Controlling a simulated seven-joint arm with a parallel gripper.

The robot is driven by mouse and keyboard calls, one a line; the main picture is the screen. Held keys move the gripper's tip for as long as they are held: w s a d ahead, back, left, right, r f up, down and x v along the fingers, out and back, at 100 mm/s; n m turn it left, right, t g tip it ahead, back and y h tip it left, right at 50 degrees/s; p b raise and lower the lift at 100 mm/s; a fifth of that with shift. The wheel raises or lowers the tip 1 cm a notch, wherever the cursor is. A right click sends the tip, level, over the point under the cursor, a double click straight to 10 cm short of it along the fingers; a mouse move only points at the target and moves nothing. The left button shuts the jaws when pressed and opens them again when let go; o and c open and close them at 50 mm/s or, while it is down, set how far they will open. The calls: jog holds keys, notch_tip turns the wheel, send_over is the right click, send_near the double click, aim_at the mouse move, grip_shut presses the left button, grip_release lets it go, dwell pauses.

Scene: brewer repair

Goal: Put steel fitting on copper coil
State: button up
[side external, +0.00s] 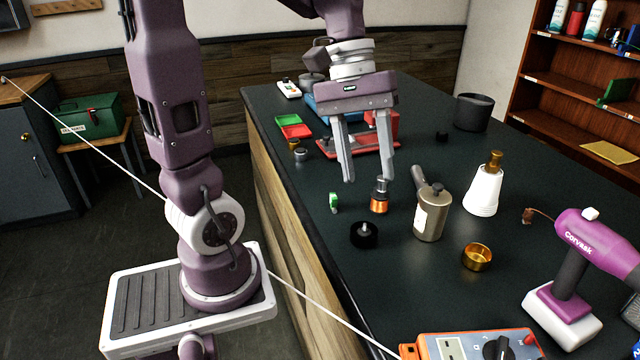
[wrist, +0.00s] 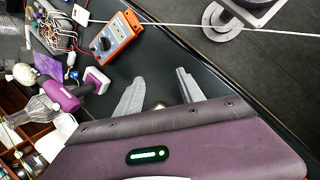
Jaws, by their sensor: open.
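The copper coil (side external: 379,206) stands upright on the dark bench in the side external view. A dark grey metal piece with a shiny band, which looks like the steel fitting (side external: 381,187), sits upright on top of it. My gripper (side external: 368,181) is open and empty, its fingers pointing down above and slightly behind the coil and fitting. The fingers look apart from both. In the wrist view my gripper (wrist: 158,77) shows its two fingers spread. The coil and fitting cannot be made out there.
A white bottle (side external: 485,190), a purple drill (side external: 575,260) and an orange multimeter (side external: 470,345) stand to the right and front. A red tray lies behind.

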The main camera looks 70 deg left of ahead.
jog(key=s+d+m+t+y, duration=0.4)
jog(key=s+m, duration=0.5)
jog(key=shift+s+m+t, duration=0.2)
jog(key=shift+m+t, duration=0.1)
jog(key=shift+t, duration=0.1)
